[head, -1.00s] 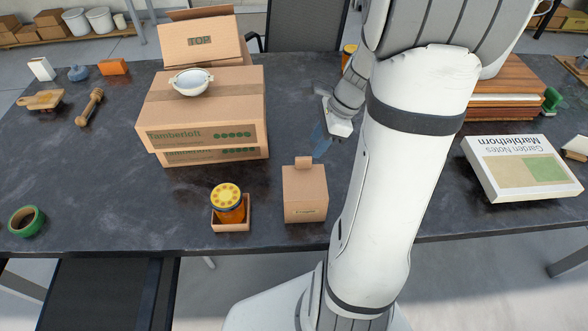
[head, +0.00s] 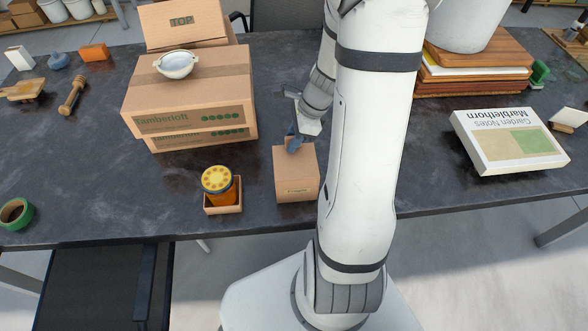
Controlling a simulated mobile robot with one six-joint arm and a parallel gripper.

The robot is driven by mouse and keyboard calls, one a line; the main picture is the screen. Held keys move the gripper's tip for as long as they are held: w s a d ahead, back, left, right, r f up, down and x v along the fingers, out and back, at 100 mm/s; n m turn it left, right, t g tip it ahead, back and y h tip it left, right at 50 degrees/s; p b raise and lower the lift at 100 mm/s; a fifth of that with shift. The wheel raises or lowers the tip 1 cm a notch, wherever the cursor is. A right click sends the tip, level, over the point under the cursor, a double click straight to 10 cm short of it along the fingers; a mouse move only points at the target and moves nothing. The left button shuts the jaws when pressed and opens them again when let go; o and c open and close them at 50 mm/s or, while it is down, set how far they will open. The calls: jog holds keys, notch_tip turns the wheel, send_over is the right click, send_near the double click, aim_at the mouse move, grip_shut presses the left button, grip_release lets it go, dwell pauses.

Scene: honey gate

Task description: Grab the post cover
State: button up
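The post cover appears to be the small upright tan cardboard box (head: 296,175) near the front edge of the table, with small print low on its front. The box stands upright on the table.
An amber jar with a yellow lid (head: 218,183) sits in a shallow cardboard tray (head: 222,210) just left of the box. Large stacked cartons (head: 190,122) stand behind left. A white book-like box (head: 508,140) lies right. Bare table (head: 90,180) shows at left.

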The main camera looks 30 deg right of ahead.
grip_shut()
dwell(0.5)
